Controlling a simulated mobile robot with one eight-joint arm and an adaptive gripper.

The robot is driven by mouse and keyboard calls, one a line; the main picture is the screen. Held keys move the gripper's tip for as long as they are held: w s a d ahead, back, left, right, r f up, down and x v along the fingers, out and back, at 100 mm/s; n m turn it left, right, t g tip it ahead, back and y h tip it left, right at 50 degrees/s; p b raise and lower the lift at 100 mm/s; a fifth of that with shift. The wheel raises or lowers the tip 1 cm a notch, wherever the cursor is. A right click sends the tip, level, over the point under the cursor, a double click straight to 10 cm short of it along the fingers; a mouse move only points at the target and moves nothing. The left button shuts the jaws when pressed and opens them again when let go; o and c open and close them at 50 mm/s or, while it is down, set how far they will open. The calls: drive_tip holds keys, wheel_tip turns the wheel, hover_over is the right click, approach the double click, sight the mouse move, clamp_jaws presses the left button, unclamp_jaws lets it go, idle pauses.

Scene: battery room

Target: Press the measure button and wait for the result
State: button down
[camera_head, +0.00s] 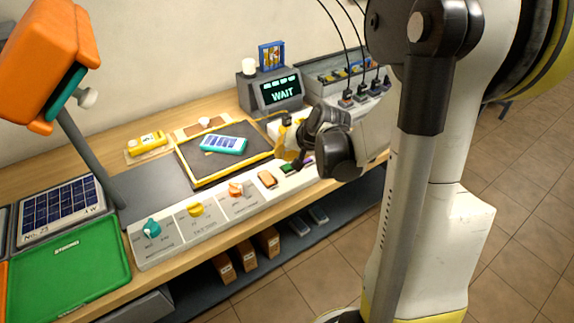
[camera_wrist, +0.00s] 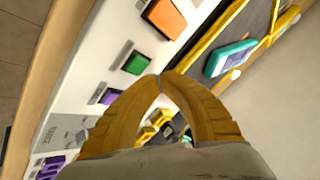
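My gripper (camera_head: 284,152) is over the right part of the sloped control panel. In the wrist view its yellow fingertips (camera_wrist: 165,76) meet, with nothing between them. The panel holds an orange button (camera_head: 267,179), a green button (camera_head: 288,168) and a purple button (camera_head: 307,161), partly hidden by my gripper. In the wrist view the orange button (camera_wrist: 166,18), green button (camera_wrist: 136,63) and purple button (camera_wrist: 110,97) lie beyond the fingers. I cannot read which is the measure button, nor tell whether the fingertips touch anything. The display (camera_head: 281,92) reads "WAIT" in green.
A teal-framed cell (camera_head: 223,143) lies on the black, yellow-edged plate behind the panel. Several coloured knobs, one teal (camera_head: 152,228), stand along the panel's left part. A green tray (camera_head: 70,270) is at the front left, and a grey post (camera_head: 92,160) rises nearby.

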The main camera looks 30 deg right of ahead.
sight(284, 165)
wheel_tip(284, 165, up, 4)
drive_tip(key=p, duration=0.2)
drive_tip(key=shift+r+p, duration=0.15)
drive_tip(key=shift+p, duration=0.25)
idle(0.4)
drive_tip(key=s+a+r+n, duration=0.3)
drive_tip(key=s+a+r, duration=0.2)
drive_tip(key=s+a, duration=0.2)
drive_tip(key=s+a+r+n+h, duration=0.1)
drive_tip(key=s+a+r+n, duration=0.3)
drive_tip(key=s+a, duration=0.4)
drive_tip(key=s+r, duration=0.1)
drive_tip(key=s, duration=0.3)
drive_tip(key=shift+r, duration=0.4)
idle(4.0)
